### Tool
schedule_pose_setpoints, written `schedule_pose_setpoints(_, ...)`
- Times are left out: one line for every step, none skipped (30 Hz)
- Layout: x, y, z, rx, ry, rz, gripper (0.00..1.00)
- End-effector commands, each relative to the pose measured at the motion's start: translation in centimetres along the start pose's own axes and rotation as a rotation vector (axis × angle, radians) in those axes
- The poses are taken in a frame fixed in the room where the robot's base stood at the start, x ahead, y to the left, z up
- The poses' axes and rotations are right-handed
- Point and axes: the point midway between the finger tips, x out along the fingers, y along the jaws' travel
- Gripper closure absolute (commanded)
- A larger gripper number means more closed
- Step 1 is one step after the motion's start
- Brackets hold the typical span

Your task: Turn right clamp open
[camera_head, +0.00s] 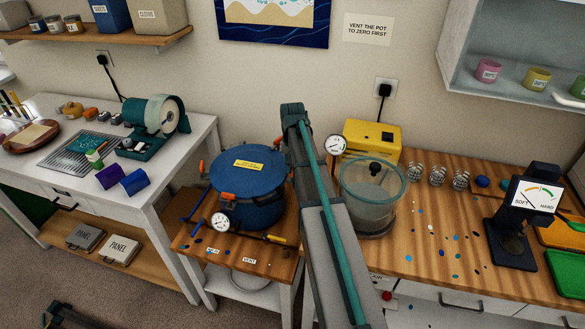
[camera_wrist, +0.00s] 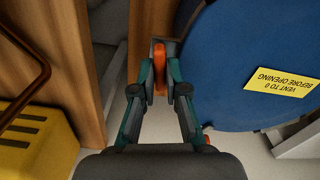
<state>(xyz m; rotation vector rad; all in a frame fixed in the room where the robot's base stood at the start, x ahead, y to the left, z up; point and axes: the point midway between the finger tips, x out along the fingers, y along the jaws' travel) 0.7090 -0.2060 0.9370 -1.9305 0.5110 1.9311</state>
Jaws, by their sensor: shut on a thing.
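The blue pressure pot (camera_head: 240,178) stands on the small wooden-topped table, its lid bearing a yellow label (camera_head: 249,165). In the wrist view the lid (camera_wrist: 235,60) fills the right side, with its label (camera_wrist: 282,82) upside down. The right clamp's orange handle (camera_wrist: 159,68) is at the lid's edge. My gripper (camera_wrist: 160,82) is shut on this handle, one finger on each side. In the head view my arm covers the gripper and most of the right clamp. An orange clamp handle (camera_head: 229,197) shows at the pot's front.
A pressure gauge (camera_head: 220,222) and yellow-handled valve (camera_head: 281,240) are on the pot's front. A yellow pump (camera_head: 372,140) and clear chamber (camera_head: 373,193) stand close on the right. In the wrist view the pump (camera_wrist: 35,140) is at lower left.

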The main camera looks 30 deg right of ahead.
Motion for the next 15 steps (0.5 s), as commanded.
schedule_pose_setpoints(0.03,-0.01,-0.02,0.032,0.000,0.000,1.00)
schedule_pose_setpoints(0.03,-0.01,-0.02,0.053,0.000,0.000,1.00)
schedule_pose_setpoints(0.02,-0.01,-0.02,0.078,0.000,0.000,1.00)
schedule_pose_setpoints(0.02,-0.01,-0.02,0.096,0.000,0.000,1.00)
schedule_pose_setpoints(0.01,-0.01,-0.02,0.113,0.001,0.000,1.00)
schedule_pose_setpoints(0.01,-0.01,-0.02,0.132,0.001,0.000,1.00)
schedule_pose_setpoints(0.01,-0.01,-0.02,0.147,0.001,0.000,1.00)
schedule_pose_setpoints(0.00,-0.01,-0.02,0.159,0.001,0.000,1.00)
schedule_pose_setpoints(0.00,-0.01,-0.03,0.174,0.001,0.000,1.00)
schedule_pose_setpoints(0.00,-0.01,-0.03,0.184,0.001,0.000,1.00)
schedule_pose_setpoints(-0.01,-0.01,-0.03,0.192,0.001,0.000,1.00)
schedule_pose_setpoints(-0.01,-0.01,-0.03,0.203,0.001,0.000,1.00)
schedule_pose_setpoints(-0.01,-0.01,-0.03,0.209,0.001,0.000,1.00)
schedule_pose_setpoints(-0.02,-0.01,-0.03,0.214,0.001,0.000,1.00)
schedule_pose_setpoints(-0.02,-0.01,-0.03,0.220,0.001,0.000,1.00)
